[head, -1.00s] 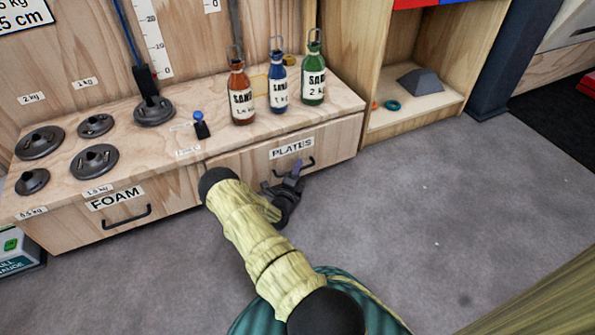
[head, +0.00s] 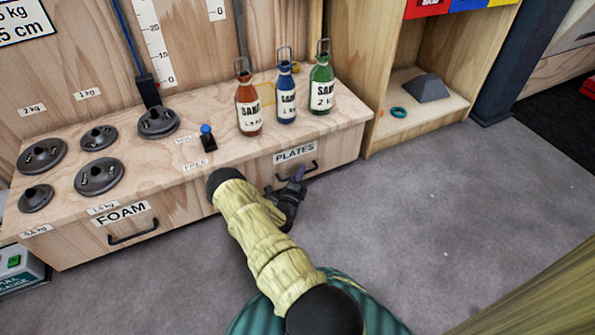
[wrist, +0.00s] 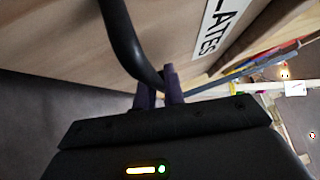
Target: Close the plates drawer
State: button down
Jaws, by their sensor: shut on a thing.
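The plates drawer (head: 335,153) is a pale wooden front at the right of the low bench, with a PLATES label and a black bar handle (head: 312,170). Its front looks about flush with the bench edge; my arm hides its left part, so a small gap cannot be ruled out. My gripper (head: 299,178) is at the handle, low in front of the drawer. In the wrist view the purple-grey fingers (wrist: 170,88) are shut on the black handle (wrist: 122,40), close to the drawer front (wrist: 185,25).
The foam drawer (head: 85,235) is left, apparently shut. Red (head: 248,110), blue (head: 286,98) and green (head: 321,88) sand bottles stand on the bench top above. Several dark weights lie at the left. Grey floor (head: 450,220) is clear at the right.

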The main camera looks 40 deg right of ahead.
jog(key=shift+w+d, duration=0.1)
jog(key=shift+w, duration=0.2)
jog(key=c, duration=1.5)
grip_release()
jog(key=shift+w+a, duration=0.1)
jog(key=shift+a, duration=0.1)
jog(key=p+v, duration=0.3)
jog(key=v, duration=0.2)
jog(key=p+v, duration=0.3)
jog(key=v, duration=0.3)
jog(key=p+v, duration=0.3)
jog(key=v, duration=0.3)
jog(key=shift+s+r, duration=0.1)
jog(key=shift+s, duration=0.3)
